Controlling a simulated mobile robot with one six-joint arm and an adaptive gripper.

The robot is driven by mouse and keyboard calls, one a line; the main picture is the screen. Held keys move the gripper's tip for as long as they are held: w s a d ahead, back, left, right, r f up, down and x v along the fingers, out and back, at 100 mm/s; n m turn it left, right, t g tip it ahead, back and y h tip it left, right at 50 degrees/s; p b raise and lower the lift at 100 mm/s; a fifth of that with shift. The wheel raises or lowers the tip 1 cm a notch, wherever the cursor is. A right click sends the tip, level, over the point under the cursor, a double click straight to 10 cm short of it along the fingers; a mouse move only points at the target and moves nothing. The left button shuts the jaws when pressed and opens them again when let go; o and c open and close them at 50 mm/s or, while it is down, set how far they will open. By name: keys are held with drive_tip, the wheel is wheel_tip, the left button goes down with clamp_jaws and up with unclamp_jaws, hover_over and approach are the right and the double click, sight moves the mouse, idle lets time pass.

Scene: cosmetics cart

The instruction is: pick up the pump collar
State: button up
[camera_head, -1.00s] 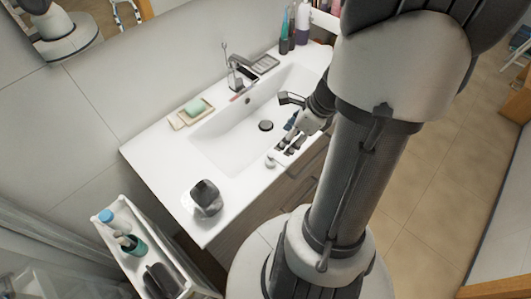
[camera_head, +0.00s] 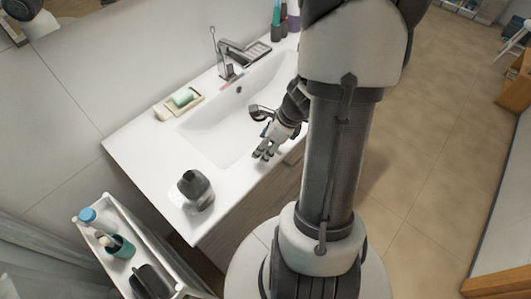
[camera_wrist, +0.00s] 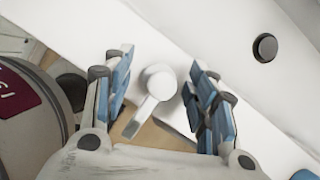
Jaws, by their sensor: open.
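The pump collar (camera_wrist: 158,84) is a small white round piece with a spout-like arm pointing down-left in the wrist view. It appears to lie on the white counter's front strip beside the basin. My gripper (camera_wrist: 155,85) is open, with its blue-padded fingers on the left and right of the collar and a gap on each side. In the head view my gripper (camera_head: 264,153) hangs low over the counter's front edge. The collar cannot be made out there, probably hidden by the fingers.
The white basin (camera_head: 225,125) has a faucet (camera_head: 238,57) behind it. A white cart (camera_head: 94,238) holds bottles at lower left. Open counter lies between container and gripper.

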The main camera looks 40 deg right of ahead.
drive_tip(key=shift+c, duration=0.4)
drive_tip(key=c, duration=0.9)
